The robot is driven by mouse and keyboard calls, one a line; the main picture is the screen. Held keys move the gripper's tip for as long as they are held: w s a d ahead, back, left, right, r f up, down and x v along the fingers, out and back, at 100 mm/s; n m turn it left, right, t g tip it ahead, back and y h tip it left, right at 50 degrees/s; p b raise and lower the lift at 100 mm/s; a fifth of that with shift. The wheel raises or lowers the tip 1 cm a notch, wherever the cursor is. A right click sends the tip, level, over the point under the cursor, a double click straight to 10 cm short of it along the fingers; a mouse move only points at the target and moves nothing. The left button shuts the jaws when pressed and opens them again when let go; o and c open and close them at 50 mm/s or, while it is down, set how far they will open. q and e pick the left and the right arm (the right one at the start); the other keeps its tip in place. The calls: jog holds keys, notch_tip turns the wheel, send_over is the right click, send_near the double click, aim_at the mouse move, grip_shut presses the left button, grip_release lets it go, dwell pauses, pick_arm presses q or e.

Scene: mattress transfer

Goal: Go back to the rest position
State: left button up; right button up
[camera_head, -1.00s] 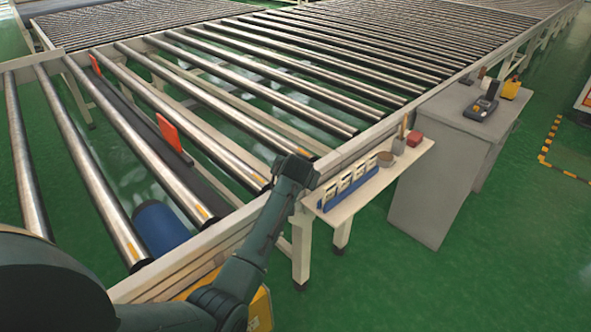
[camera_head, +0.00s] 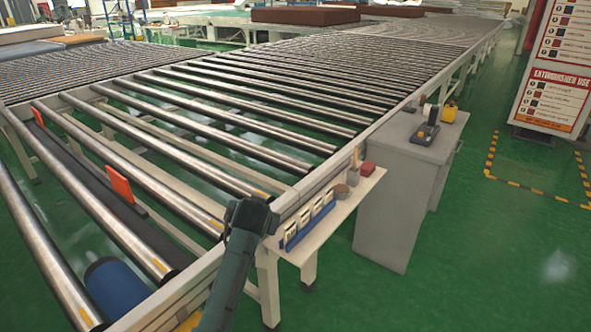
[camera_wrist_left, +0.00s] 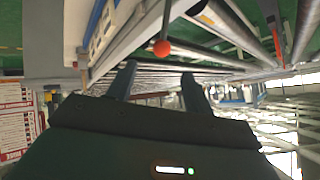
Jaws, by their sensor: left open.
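My left arm reaches up from the bottom of the head view, with its dark end (camera_head: 250,215) beside the conveyor's near edge, just left of the small shelf. The fingers cannot be made out there. In the left wrist view my left gripper (camera_wrist_left: 158,84) has its two dark fingers apart with nothing between them. A red ball (camera_wrist_left: 161,47) shows beyond the fingertips. My right gripper is in neither current view.
The roller conveyor (camera_head: 200,112) fills the left and middle, with orange upright plates (camera_head: 120,184) and a blue cylinder (camera_head: 118,290). The shelf (camera_head: 322,222) holds a blue rack (camera_head: 308,222). A grey cabinet (camera_head: 398,195) stands right of it. Green floor (camera_head: 490,265) is clear at right.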

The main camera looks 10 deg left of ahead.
pick_arm(q)
jog(key=s+d+f+m+t+h+p, duration=0.1)
jog(key=s+d+f+m+h, duration=0.15)
jog(key=s+f, duration=0.6)
jog(key=s+d+f+m+h, duration=0.15)
jog(key=s+d+f, duration=0.3)
jog(key=s, duration=0.65)
jog(key=s+d+h, duration=0.3)
jog(key=s, duration=0.7)
jog(key=shift+d+n+p, duration=0.35)
jog(key=shift+n, duration=0.05)
